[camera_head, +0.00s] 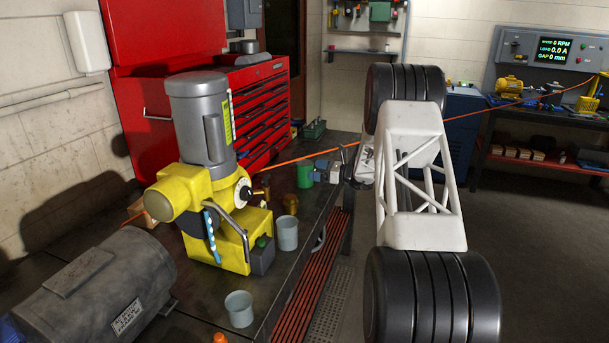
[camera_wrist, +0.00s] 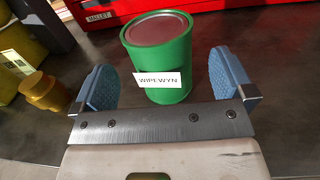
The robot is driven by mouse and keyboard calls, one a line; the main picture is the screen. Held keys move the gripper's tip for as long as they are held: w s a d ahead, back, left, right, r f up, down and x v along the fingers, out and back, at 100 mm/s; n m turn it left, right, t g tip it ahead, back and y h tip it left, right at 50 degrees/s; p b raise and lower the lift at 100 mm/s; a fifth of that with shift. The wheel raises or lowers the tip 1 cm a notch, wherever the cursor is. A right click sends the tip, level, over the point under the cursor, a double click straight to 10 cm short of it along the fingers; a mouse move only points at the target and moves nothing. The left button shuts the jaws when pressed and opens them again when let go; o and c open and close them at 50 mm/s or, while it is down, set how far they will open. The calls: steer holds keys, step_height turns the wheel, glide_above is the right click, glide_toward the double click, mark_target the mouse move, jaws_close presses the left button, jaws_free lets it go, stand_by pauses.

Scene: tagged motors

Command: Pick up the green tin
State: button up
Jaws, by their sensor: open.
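The green tin (camera_wrist: 165,80) stands upright on the dark bench, with a reddish-brown lid and a white label reading WIPEWYN. In the head view the tin (camera_head: 305,176) is small, near the far part of the bench. My gripper (camera_wrist: 162,80) is open, with one blue pad left of the tin and one right of it. Gaps show on both sides, and neither pad appears to touch it. How deep the tin sits between the pads is hard to tell. In the head view my gripper (camera_head: 326,172) is just right of the tin, at the end of my white arm.
A brass-coloured fitting (camera_wrist: 45,92) stands close to the left pad. A yellow and grey machine (camera_head: 208,165) and grey cups (camera_head: 286,233), (camera_head: 239,309) stand nearer on the bench. A red drawer cabinet (camera_head: 255,110) is behind. An orange cord (camera_head: 300,157) runs across behind the tin.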

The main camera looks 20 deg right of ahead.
mark_target(306, 167)
steer(key=shift+x, duration=2.4)
steer(key=shift+c, duration=0.2)
steer(key=c, duration=1.1)
steer(key=shift+r, duration=0.1)
steer(key=shift+r, duration=4.95)
